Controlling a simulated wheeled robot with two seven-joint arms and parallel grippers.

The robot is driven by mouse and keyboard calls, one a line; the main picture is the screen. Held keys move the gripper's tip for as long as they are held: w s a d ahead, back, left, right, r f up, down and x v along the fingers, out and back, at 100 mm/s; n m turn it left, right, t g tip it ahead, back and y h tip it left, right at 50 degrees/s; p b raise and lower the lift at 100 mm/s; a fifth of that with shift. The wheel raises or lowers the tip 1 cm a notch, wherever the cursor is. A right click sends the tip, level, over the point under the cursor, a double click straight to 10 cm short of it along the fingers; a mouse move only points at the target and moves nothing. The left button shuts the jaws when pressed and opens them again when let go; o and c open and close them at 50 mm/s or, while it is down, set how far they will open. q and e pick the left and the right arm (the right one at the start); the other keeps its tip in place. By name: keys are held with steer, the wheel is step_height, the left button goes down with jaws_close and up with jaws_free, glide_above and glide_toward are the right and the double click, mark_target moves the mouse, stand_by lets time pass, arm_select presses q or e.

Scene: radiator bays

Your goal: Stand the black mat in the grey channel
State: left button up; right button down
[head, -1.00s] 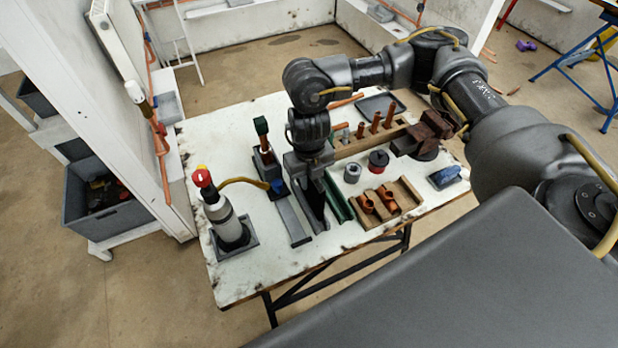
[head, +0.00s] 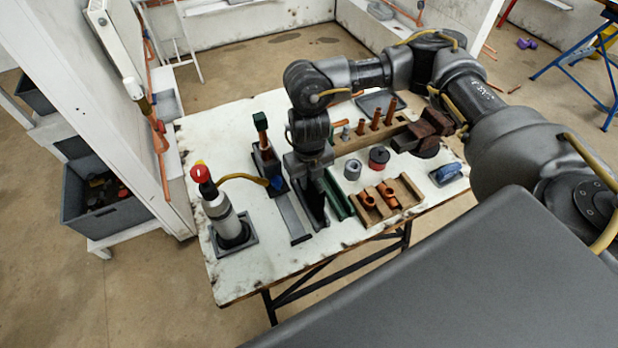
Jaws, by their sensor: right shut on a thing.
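My right gripper (head: 307,172) points down over the middle of the table, shut on the upper part of the black mat (head: 314,204). The mat hangs below the fingers as a narrow dark upright strip, its lower edge close to the table. The grey channel (head: 292,216) is a long narrow grey strip lying just left of the mat. I cannot tell whether the mat's lower edge touches the table or the channel. The gripper and wrist hide the mat's far top end. My left gripper is out of view.
A green rail (head: 338,194) lies close to the mat's right. A wooden tray (head: 405,190) with copper fittings is further right. A torch (head: 230,228) with a red knob stands at left. Pipes in a wooden rack (head: 350,146) stand behind, right of the wrist.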

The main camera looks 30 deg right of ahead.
steer(key=shift+f, duration=0.1)
steer(key=shift+f+b, duration=1.1)
steer(key=shift+f, duration=0.25)
steer(key=c, duration=1.3)
jaws_free()
steer(key=shift+r, duration=0.1)
step_height(320, 180, up, 7)
steer(key=p, duration=0.7)
